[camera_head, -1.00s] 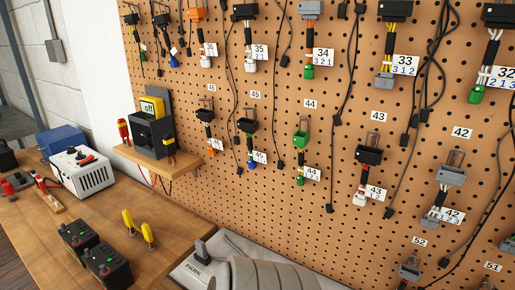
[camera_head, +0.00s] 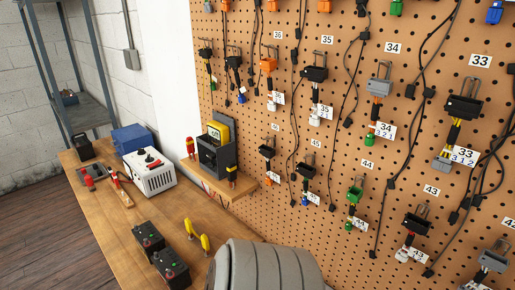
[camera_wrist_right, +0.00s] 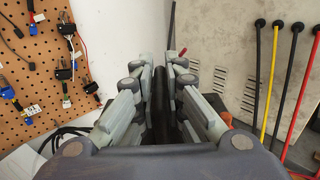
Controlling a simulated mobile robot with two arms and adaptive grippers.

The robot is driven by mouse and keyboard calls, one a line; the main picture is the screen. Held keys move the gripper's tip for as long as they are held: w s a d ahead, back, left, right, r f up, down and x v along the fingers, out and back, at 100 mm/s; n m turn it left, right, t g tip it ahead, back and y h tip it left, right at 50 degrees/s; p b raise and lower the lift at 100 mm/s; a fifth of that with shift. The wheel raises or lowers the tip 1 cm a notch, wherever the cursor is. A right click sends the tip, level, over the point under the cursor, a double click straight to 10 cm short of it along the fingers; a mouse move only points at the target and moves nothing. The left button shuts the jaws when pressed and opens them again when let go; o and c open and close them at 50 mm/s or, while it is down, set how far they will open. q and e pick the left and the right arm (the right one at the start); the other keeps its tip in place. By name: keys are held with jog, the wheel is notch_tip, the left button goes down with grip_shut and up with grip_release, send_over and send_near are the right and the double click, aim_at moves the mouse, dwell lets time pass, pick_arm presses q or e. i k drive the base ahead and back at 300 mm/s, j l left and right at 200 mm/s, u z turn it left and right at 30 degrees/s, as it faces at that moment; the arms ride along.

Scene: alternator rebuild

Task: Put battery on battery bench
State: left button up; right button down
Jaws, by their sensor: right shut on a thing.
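Two black batteries, one (camera_head: 148,238) behind the other (camera_head: 172,266), stand on the wooden bench (camera_head: 205,208) at the lower left in the head view. Both have small green and red marks on top. I cannot tell whether this bench is the battery bench. My right gripper (camera_wrist_right: 160,72) shows in the right wrist view, its grey fingers close together on a narrow dark thing (camera_wrist_right: 161,105). The fingers hide most of it, so I cannot tell what it is. My left gripper is not in view.
A white box (camera_head: 150,175) and a blue box (camera_head: 131,139) sit farther back. A tester (camera_head: 215,150) stands on a small wall shelf. A pegboard (camera_head: 330,140) with numbered connectors fills the right.

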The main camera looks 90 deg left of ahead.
aim_at(134, 222)
jog(key=u, duration=0.6)
jog(key=k+u, duration=0.1)
jog(key=u, duration=0.55)
jog(key=j+u, duration=0.1)
jog(key=u, duration=1.1)
jog(key=j+u, duration=0.15)
jog(key=u, duration=0.5)
jog(key=j+u, duration=0.1)
jog(key=u, duration=1.15)
jog(key=j+u, duration=0.1)
jog(key=u, duration=0.5)
jog(key=i+l, duration=0.05)
